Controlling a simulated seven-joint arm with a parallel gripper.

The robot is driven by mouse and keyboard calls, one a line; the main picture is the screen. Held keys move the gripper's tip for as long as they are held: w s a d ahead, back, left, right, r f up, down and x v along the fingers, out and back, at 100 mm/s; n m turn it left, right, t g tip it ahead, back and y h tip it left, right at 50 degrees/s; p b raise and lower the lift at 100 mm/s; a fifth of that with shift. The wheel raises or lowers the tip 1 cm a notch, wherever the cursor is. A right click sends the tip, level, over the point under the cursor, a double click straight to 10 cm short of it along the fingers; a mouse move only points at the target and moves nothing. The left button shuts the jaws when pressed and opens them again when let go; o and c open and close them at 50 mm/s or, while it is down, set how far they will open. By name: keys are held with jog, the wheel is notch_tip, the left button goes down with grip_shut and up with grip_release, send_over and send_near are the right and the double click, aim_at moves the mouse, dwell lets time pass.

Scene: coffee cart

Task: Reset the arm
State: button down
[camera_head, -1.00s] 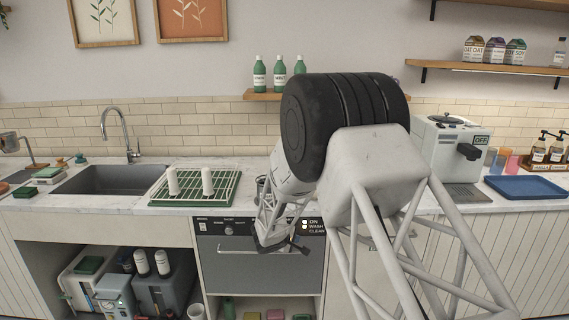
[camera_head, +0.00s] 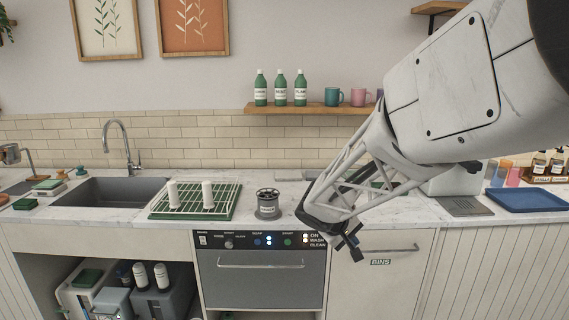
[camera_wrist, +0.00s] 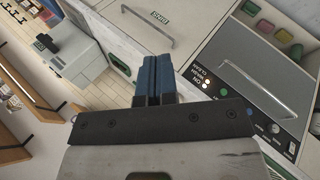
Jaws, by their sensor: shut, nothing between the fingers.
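My gripper (camera_head: 350,243) hangs in front of the counter's front edge, beside the bins drawer front (camera_head: 381,262) and to the right of the dishwasher (camera_head: 262,280). In the wrist view its blue fingers (camera_wrist: 153,78) are pressed together with nothing between them. My arm comes in from the upper right of the head view and hides part of the counter and the machine behind it.
A green drying rack (camera_head: 196,215) with two white cylinders sits beside the sink (camera_head: 108,191). A blue tray (camera_head: 526,200) lies at the right. Bottles and mugs stand on the shelf (camera_head: 310,109).

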jog(key=s+r+m+y, duration=0.2)
jog(key=s+r+y, duration=0.1)
jog(key=s, duration=1.4)
jog(key=s+r+m+g+y, duration=0.1)
jog(key=s+r+m+y, duration=0.2)
jog(key=s, duration=1.4)
jog(key=shift+s+d+r+y, duration=0.25)
jog(key=shift+r+y, duration=0.1)
jog(key=shift+y, duration=0.15)
